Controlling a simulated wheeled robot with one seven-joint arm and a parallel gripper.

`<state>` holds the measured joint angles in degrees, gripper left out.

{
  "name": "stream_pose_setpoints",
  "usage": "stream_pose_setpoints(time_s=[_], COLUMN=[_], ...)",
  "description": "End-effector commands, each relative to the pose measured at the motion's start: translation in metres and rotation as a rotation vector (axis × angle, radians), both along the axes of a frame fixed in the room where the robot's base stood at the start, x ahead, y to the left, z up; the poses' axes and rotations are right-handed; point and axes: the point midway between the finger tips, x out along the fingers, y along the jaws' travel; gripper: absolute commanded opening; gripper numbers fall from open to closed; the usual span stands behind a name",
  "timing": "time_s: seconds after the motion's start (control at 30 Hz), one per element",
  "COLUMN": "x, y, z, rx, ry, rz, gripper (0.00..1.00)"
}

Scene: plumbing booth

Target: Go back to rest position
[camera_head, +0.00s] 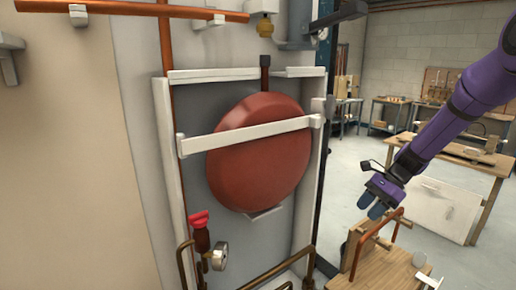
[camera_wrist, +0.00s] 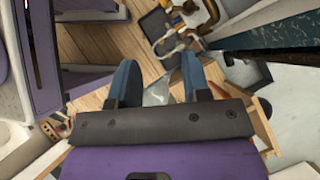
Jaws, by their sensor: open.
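My gripper (camera_head: 371,205) hangs at the end of my purple arm on the right side of the head view, pointing down. It is above a wooden board (camera_head: 375,274) with a copper pipe (camera_head: 377,235) bent over it. In the wrist view my gripper (camera_wrist: 158,80) shows two blue fingers spread apart, with nothing held between them. Beyond the fingertips lie a wooden surface (camera_wrist: 110,60), a dark flat piece (camera_wrist: 157,30) and some brass fittings (camera_wrist: 200,15), partly cut off by the frame. I cannot tell the exact height of the fingers over these things.
A red round tank (camera_head: 260,165) sits in a white wall frame (camera_head: 163,130) with copper pipes, a red valve (camera_head: 199,219) and a gauge (camera_head: 219,256). A wooden workbench (camera_head: 470,158) stands behind my arm. Grey floor (camera_head: 355,160) is open between.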

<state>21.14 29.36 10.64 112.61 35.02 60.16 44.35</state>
Motion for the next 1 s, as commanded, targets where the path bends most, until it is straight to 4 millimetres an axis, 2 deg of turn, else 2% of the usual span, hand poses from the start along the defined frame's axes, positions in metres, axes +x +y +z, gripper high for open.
stream_pose_setpoints(time_s=[0.03,0.1,0.5,0.8,1.0], x=[-0.008,-0.02,-0.098,-0.167,-0.214], y=[0.004,0.007,0.023,0.028,0.028], z=[0.017,0.036,0.127,0.177,0.198], rx=[-0.029,-0.066,-0.273,-0.425,-0.525], ry=[-0.042,-0.095,-0.379,-0.574,-0.695], rz=[0.044,0.103,0.445,0.694,0.856], gripper=[0.44,0.44,0.44,0.44,0.44])
